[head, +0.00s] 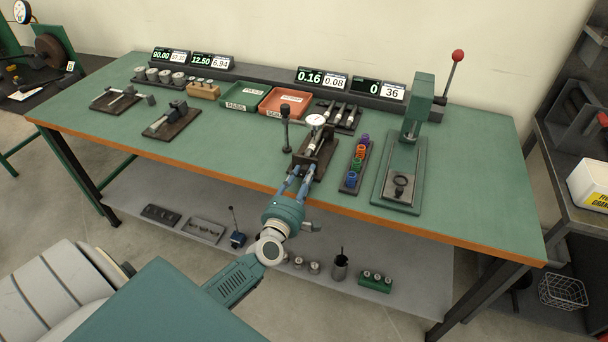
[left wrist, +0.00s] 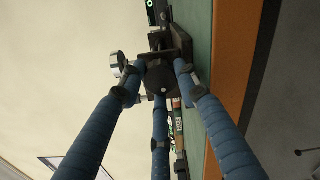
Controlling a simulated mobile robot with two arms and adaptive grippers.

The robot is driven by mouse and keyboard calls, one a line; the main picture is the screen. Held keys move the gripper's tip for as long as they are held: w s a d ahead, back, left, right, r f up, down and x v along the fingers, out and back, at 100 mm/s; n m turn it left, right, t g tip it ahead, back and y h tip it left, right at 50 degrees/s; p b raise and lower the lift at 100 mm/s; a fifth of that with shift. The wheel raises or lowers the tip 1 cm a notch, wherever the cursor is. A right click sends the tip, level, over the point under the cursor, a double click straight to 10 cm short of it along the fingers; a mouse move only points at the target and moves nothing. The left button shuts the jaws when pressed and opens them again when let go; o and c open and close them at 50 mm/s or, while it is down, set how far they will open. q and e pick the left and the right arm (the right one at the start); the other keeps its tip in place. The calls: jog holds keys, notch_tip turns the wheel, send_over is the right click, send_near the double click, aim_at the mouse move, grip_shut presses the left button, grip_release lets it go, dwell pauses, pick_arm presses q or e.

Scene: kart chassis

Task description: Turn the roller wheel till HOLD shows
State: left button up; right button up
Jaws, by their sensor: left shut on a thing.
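My left gripper (head: 301,176) reaches the table's front edge from below. Its blue fingers are shut on the roller wheel, a dark round part (left wrist: 160,76) at the near end of the bench fixture (head: 327,158). In the left wrist view the three fingers (left wrist: 157,80) stand around the wheel. The fixture carries a white-faced dial gauge (head: 316,120), and its roller is partly hidden. The display behind the fixture (head: 310,77) reads 0.16, with 0.08 on the white panel (head: 335,82) beside it. My right gripper is not in view.
A rack of coloured rings (head: 352,165) stands close right of the fixture, then a green lever press (head: 410,150). Green (head: 240,107) and red (head: 264,114) trays lie behind left.

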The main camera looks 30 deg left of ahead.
pick_arm(q)
jog(key=shift+d+m+p, duration=0.1)
jog(key=shift+m+p, duration=1)
jog(key=shift+m, duration=1.8)
jog(key=shift+f+m+p, duration=0.1)
jog(key=shift+m+p, duration=0.95)
jog(key=shift+m, duration=2.35)
jog(key=shift+f+m+p, duration=0.1)
jog(key=shift+m+p, duration=0.5)
jog(key=shift+m, duration=2.2)
jog(key=shift+f+m+p, duration=0.1)
jog(key=shift+m+p, duration=0.2)
jog(key=shift+m, duration=2.4)
jog(key=shift+s+m, duration=0.1)
jog(key=shift+m, duration=0.4)
jog(key=o, duration=0.8)
jog(key=shift+o, duration=0.3)
